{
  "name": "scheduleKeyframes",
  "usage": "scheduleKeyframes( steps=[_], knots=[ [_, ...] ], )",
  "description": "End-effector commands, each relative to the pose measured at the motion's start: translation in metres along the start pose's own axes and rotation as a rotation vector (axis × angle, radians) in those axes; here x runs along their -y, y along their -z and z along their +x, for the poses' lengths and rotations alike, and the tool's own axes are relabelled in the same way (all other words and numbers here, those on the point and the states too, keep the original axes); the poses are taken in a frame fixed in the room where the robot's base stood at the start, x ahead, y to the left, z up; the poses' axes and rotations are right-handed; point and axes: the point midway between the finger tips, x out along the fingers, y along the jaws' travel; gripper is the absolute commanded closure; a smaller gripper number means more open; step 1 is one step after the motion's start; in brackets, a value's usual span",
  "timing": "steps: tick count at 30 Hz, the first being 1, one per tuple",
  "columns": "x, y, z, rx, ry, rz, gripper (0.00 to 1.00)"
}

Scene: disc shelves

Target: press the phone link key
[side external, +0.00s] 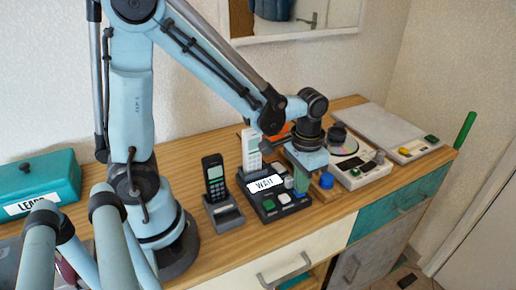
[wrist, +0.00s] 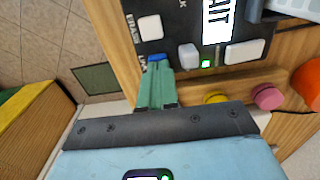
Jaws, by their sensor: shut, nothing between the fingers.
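The dark answering base (side external: 270,208) carries a tilted "WAIT" display (side external: 265,184), which also shows in the wrist view (wrist: 217,20). A white handset (side external: 251,148) stands at its back. My gripper (side external: 301,183) is shut and empty, its green fingers pointing down at the base's right side. In the wrist view my fingertips (wrist: 155,72) are right beside a blue key (wrist: 157,57) and partly cover it; I cannot tell whether they touch.
A black handset (side external: 215,172) stands in a cradle (side external: 224,213) to the left. A blue knob (side external: 327,181) and a disc player (side external: 360,168) are on the right. A green light (wrist: 207,63) shows between pale keys (wrist: 188,57) (wrist: 245,50). Yellow (wrist: 215,97) and pink (wrist: 268,97) knobs are nearby.

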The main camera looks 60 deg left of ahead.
Motion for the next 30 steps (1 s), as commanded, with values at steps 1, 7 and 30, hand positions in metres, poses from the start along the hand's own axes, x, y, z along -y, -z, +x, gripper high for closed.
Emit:
scheduleKeyframes(
  steps=[1,7,30],
  knots=[
    [0.0,-0.001,-0.007,0.001,0.0,0.0,1.0],
    [0.0,-0.001,-0.037,0.007,0.0,0.0,1.0],
    [0.0,-0.001,-0.127,0.009,0.001,0.001,1.0]
  ],
)
